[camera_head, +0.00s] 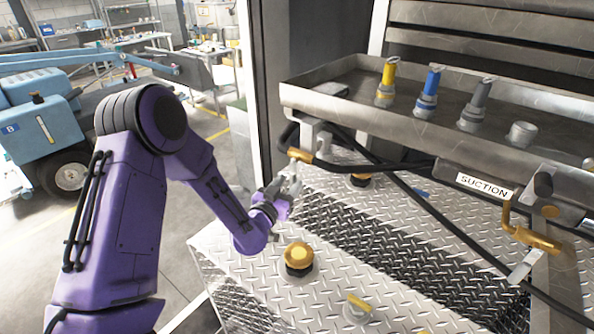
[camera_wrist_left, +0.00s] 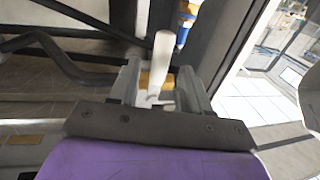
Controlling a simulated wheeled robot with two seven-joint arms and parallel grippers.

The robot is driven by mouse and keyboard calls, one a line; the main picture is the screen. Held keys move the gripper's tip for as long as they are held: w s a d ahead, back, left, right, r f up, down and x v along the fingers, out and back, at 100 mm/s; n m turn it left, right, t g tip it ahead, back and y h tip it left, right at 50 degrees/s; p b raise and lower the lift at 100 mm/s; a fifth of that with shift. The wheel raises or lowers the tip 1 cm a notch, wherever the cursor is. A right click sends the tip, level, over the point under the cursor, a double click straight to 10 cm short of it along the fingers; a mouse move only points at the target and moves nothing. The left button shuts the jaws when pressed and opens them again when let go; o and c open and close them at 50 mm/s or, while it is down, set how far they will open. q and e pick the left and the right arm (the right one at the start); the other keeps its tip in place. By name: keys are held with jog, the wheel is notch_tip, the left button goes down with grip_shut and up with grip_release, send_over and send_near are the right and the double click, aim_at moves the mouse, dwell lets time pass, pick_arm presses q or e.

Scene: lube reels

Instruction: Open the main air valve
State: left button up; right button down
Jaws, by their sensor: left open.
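My left gripper (camera_head: 289,184) reaches in at the middle of the head view, just below a brass valve (camera_head: 300,155) on a dark hose under the tray's left end. I take this brass valve for the main air valve; no label shows on it. In the left wrist view the gripper (camera_wrist_left: 160,84) is open. A pale lever-like handle (camera_wrist_left: 163,48) stands between its two fingers, with a patch of brass (camera_wrist_left: 145,80) behind it. I cannot tell whether the fingers touch the handle. My right gripper is in neither view.
A metal tray (camera_head: 350,109) above the valve holds yellow (camera_head: 387,82), blue (camera_head: 428,93) and grey fittings (camera_head: 474,106). Dark hoses cross below it. Another brass valve (camera_head: 536,240) is near the SUCTION label (camera_head: 484,187). A yellow cap (camera_head: 298,256) rises from the diamond-plate deck (camera_head: 250,275).

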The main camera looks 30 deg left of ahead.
aim_at(291, 181)
pick_arm(q)
jog(key=w, duration=0.3)
jog(key=w+p, duration=0.1)
jog(key=w, duration=0.1)
jog(key=shift+a+f, duration=0.1)
jog(key=shift+a, duration=0.15)
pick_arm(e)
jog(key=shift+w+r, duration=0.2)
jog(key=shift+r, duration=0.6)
